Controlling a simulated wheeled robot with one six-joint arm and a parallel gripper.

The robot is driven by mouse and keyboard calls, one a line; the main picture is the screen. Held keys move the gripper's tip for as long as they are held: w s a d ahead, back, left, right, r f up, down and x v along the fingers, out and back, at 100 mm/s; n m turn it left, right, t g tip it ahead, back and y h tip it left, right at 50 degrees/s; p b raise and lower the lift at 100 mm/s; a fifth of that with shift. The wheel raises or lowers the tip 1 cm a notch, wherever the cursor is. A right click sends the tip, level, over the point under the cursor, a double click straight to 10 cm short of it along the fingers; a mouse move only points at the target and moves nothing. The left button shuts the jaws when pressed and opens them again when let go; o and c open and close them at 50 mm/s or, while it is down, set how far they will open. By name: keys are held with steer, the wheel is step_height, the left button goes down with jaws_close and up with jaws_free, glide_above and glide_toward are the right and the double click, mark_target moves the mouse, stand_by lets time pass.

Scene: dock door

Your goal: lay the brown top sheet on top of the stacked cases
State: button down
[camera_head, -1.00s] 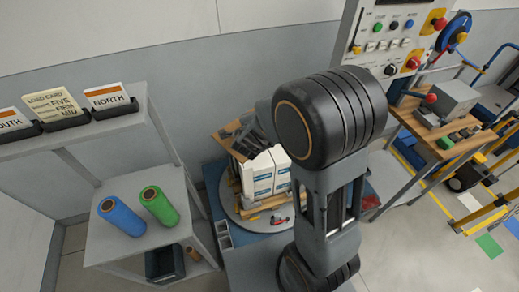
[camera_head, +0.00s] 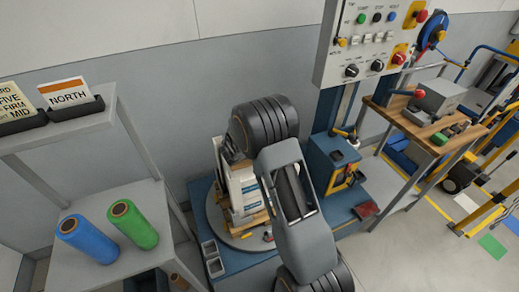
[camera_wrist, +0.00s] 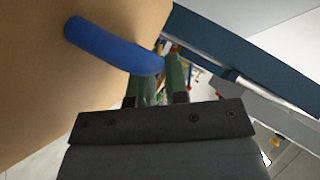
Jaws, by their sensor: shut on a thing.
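The brown top sheet (camera_wrist: 70,95) fills the left of the wrist view, close to the camera and tilted. A blue bar-like grip (camera_wrist: 105,45) runs along it. My gripper (camera_wrist: 161,75), with green fingers, is shut at the right end of this grip and holds the sheet. The exact contact is partly hidden. In the head view the white stacked cases (camera_head: 243,188) stand on a pallet on a round turntable (camera_head: 222,222). My arm hides the sheet, most of my gripper and part of the cases, so I cannot tell whether sheet and cases touch.
A grey rack (camera_head: 150,262) on the left holds a blue roll (camera_head: 88,240), a green roll (camera_head: 133,225) and cards. A control panel (camera_head: 375,45) hangs behind, right of my arm. A wooden bench (camera_head: 415,128) and yellow rails stand at the right.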

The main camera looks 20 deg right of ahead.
steer(key=f, duration=0.1)
steer(key=w+d+f, duration=0.1)
steer(key=w+f, duration=0.1)
steer(key=shift+w+d+f, duration=0.25)
steer(key=shift+d+f, duration=0.05)
steer(key=shift+w+d+f, duration=0.1)
steer(key=shift+f, duration=0.8)
steer(key=shift+w+d+f, duration=0.1)
steer(key=shift+f, duration=0.75)
steer(key=c, duration=1.1)
jaws_free()
steer(key=shift+a, duration=0.1)
